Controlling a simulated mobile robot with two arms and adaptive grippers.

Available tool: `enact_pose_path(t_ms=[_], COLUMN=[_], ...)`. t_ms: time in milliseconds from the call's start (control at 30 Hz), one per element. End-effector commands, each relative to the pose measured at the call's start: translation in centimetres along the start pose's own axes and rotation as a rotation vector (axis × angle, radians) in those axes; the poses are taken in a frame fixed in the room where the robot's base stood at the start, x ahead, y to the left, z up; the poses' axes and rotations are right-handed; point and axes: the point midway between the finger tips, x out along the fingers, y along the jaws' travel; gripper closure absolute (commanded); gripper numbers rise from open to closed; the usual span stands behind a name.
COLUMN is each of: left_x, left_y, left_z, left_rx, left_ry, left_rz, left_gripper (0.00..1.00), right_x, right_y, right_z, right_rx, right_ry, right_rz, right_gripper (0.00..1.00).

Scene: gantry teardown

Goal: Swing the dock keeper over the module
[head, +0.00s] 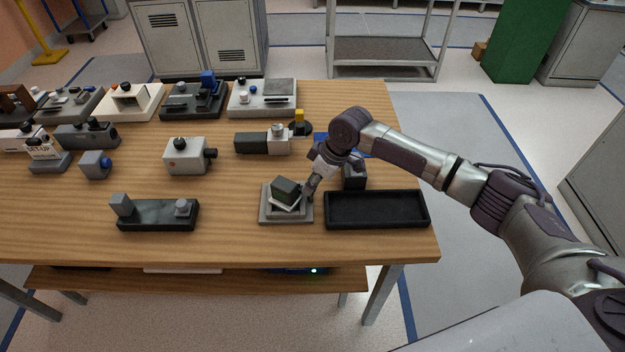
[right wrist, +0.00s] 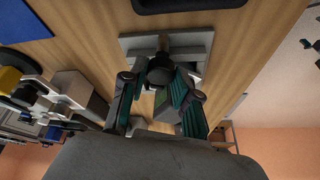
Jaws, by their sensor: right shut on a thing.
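The dock (head: 264,216) is a grey square base near the front edge of the table. The module (head: 286,189), a dark block with a pale lower part, sits in it, turned at an angle to the dock's sides. My right gripper (head: 309,192) is at the dock's right side, close to the module, and is shut on a dark round knob (right wrist: 160,68), which I take to be the dock keeper's. The keeper's arm is mostly hidden by the fingers. The dock's grey plate (right wrist: 200,42) also shows in the right wrist view. My left gripper is not in view.
An empty black tray (head: 376,224) lies just right of the dock. A dark fixture (head: 155,215) with two grey posts stands to the left. A grey box with a black knob (head: 185,157) and several other devices stand farther back. Bare wood lies between them.

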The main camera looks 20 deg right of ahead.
Motion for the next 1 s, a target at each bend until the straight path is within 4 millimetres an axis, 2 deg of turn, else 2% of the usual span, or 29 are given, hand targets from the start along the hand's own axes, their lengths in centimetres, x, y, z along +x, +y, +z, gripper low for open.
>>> enact_pose_path(t_ms=[167,200,300,667,833,1000], left_x=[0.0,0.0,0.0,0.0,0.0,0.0], left_y=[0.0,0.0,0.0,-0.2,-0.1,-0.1], left_z=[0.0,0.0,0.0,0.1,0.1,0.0], left_rx=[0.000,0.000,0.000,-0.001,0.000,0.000], left_ry=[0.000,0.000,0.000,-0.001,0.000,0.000], left_rz=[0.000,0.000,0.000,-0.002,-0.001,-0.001], left_gripper=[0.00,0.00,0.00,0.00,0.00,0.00], right_x=[0.0,0.0,0.0,-0.3,-2.6,-6.3], right_y=[0.0,0.0,0.0,0.0,0.1,0.1], right_z=[-0.1,-0.1,-0.1,-0.1,-0.1,-0.1], right_rx=[-0.001,0.000,0.000,0.001,0.001,0.000], right_ry=[0.002,0.002,0.002,0.002,0.004,0.005], right_rz=[0.001,0.001,0.001,0.002,0.003,0.004], right_gripper=[1.00,0.63,0.46,0.45,0.45,0.45])
